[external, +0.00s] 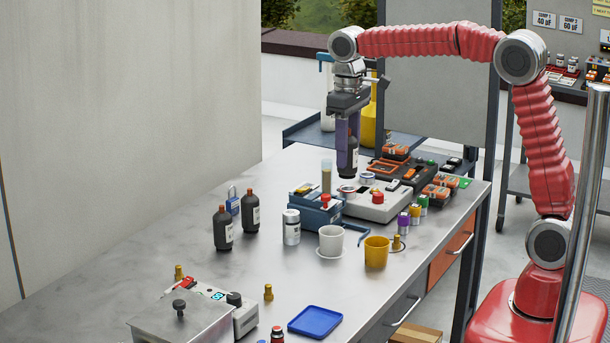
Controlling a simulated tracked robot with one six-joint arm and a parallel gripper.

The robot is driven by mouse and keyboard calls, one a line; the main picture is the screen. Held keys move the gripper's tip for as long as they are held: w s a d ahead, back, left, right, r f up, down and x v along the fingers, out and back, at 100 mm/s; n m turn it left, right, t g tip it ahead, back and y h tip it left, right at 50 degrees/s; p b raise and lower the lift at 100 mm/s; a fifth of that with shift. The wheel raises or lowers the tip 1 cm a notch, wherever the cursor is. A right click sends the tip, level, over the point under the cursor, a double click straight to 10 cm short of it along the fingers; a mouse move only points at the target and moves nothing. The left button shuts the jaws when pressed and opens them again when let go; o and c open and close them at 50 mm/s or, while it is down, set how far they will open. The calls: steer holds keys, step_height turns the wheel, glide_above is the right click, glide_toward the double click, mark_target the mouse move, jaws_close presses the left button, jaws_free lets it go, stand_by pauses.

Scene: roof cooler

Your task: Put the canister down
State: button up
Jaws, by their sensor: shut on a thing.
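My gripper (345,168), with long purple fingers pointing down, is at the back of the bench. It is shut on a dark canister (352,160), which looks like a bottle with a pale label. The fingers hide part of it. The canister hangs upright above or just behind the grey device with a red knob (376,203); I cannot tell whether it touches anything below. Two similar dark bottles, one in front (222,230) and one behind (250,210), stand on the left of the bench. A silver jar (291,228) with a pale lid stands right of them.
A blue box (315,212), white cup (331,241), yellow cup (376,253) and small coloured vials (413,217) crowd the right. A blue tray (315,321) and lidded metal bath (180,322) are in front.

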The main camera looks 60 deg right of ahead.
steer(key=w+a+f+m, duration=0.2)
steer(key=a+f, duration=0.2)
steer(key=a, duration=0.1)
steer(key=w+a+f+m, duration=0.2)
steer(key=a+f+m, duration=0.1)
steer(key=a+f, duration=0.2)
steer(key=shift+w+a+m, duration=0.25)
steer(key=shift+a+m, duration=0.05)
steer(key=shift+a, duration=0.15)
steer(key=shift+f, duration=2.5)
steer(key=shift+f, duration=2.5)
steer(key=shift+f, duration=0.1)
